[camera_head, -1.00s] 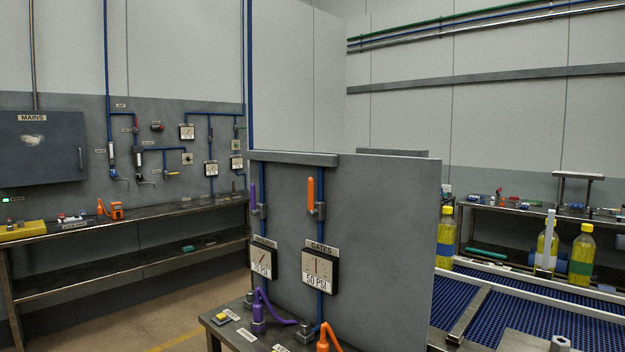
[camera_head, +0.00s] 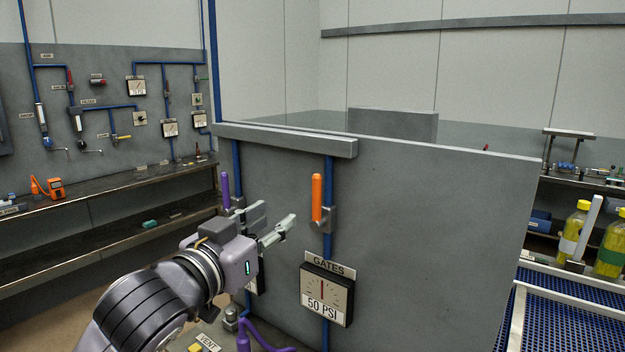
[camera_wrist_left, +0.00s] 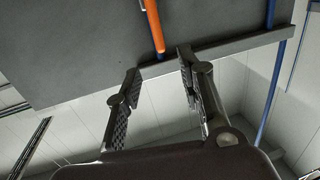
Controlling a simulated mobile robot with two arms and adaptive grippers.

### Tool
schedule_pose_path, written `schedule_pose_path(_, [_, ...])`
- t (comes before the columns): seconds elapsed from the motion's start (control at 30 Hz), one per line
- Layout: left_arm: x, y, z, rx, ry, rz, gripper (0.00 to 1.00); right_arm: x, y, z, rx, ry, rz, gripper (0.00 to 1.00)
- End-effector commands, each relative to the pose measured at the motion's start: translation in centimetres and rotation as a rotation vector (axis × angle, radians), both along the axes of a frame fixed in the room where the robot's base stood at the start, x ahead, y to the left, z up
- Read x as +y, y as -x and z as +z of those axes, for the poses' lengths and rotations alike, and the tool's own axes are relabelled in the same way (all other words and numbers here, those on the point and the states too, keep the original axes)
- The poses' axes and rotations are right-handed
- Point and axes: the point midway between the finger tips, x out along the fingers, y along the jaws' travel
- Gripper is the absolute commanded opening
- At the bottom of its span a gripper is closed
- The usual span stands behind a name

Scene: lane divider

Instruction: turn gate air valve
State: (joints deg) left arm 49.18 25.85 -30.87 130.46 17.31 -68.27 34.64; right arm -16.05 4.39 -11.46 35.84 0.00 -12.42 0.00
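The gate air valve has an orange handle (camera_head: 317,198) that stands upright on a blue pipe, above the GATES gauge (camera_head: 327,293) reading 50 PSI. My left gripper (camera_head: 275,222) is open and empty, to the left of the orange handle and apart from it in the head view. In the left wrist view the orange handle (camera_wrist_left: 154,24) shows beyond the open fingertips (camera_wrist_left: 160,66), near the gap between them. A purple valve handle (camera_head: 225,190) stands upright at the left, partly behind my gripper. My right gripper is not in view.
The grey panel (camera_head: 430,235) carries both valves, with a ledge (camera_head: 285,139) along its top. The panel's right part is clear.

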Motion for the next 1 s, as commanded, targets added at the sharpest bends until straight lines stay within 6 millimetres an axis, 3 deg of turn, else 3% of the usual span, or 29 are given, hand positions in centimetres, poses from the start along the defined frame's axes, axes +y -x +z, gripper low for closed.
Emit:
schedule_pose_path(0.1, [-0.6,-1.5,0.1,0.004,-0.001,0.002,0.36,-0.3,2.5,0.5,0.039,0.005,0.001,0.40])
schedule_pose_path(0.27, [-2.0,-4.5,0.2,0.003,0.000,0.002,0.36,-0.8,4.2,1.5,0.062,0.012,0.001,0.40])
schedule_pose_path(0.37, [-2.9,-6.6,0.3,0.004,-0.001,0.003,0.36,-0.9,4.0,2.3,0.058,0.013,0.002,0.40])
schedule_pose_path(0.67, [-5.5,-12.1,0.2,0.003,0.000,0.002,0.36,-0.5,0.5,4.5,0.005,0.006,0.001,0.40])
schedule_pose_path(1.0, [-7.0,-15.3,-0.1,0.001,-0.002,0.002,0.36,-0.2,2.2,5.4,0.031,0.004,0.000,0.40])
